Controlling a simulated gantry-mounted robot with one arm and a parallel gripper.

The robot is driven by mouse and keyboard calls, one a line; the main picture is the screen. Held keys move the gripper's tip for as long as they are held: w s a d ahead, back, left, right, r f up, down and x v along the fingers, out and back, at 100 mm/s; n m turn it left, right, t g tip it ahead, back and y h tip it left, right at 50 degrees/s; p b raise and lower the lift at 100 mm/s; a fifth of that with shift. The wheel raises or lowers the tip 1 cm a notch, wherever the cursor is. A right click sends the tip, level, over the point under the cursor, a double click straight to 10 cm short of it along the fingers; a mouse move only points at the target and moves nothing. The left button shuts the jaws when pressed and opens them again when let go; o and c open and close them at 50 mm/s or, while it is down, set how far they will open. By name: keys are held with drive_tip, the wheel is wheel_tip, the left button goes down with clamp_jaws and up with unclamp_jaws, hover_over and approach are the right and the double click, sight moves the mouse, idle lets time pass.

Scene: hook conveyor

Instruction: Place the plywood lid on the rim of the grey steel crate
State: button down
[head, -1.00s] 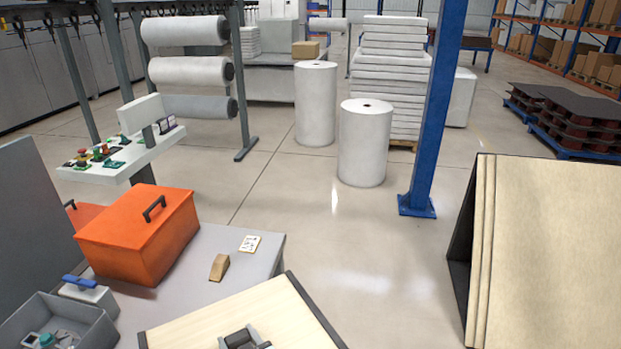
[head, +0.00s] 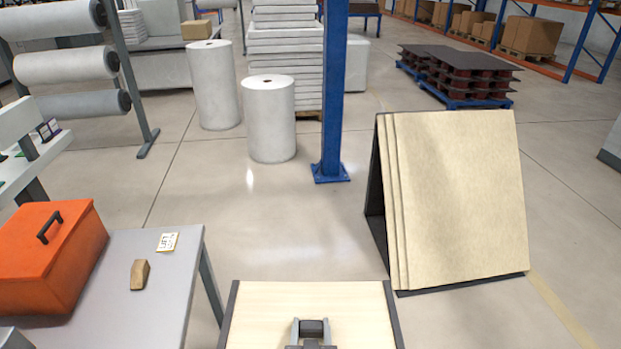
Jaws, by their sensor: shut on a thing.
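The plywood lid (head: 265,312) is a pale board with dark strips along its left and right edges. It shows at the bottom middle of the head view, its near part cut off by the frame. My gripper (head: 312,328) is at the middle of the lid and is shut on it; the exact grip is hard to make out. The lid lies in the picture just right of the grey table. I cannot make out the grey steel crate in this view, and what lies under the lid is hidden.
A grey table (head: 150,290) at left bears an orange toolbox (head: 45,265), a wooden block (head: 140,274) and a card (head: 168,242). Plywood sheets (head: 460,200) lean on a dark rack at right. A blue post (head: 333,100) and white rolls (head: 270,120) stand beyond open floor.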

drive_tip(key=shift+s+a+r+p, duration=0.1)
drive_tip(key=shift+s+r+p, duration=0.15)
drive_tip(key=shift+r+p, duration=0.25)
drive_tip(key=shift+s+a+r+p, duration=0.1)
drive_tip(key=shift+s+r+p, duration=0.1)
drive_tip(key=shift+r+p, duration=0.3)
drive_tip(key=s+r+p, duration=0.4)
drive_tip(key=r+p, duration=0.3)
drive_tip(key=p, duration=0.1)
drive_tip(key=s+r+p, duration=0.4)
drive_tip(key=r+p, duration=0.3)
drive_tip(key=p, duration=0.2)
drive_tip(key=shift+s+r, duration=0.35)
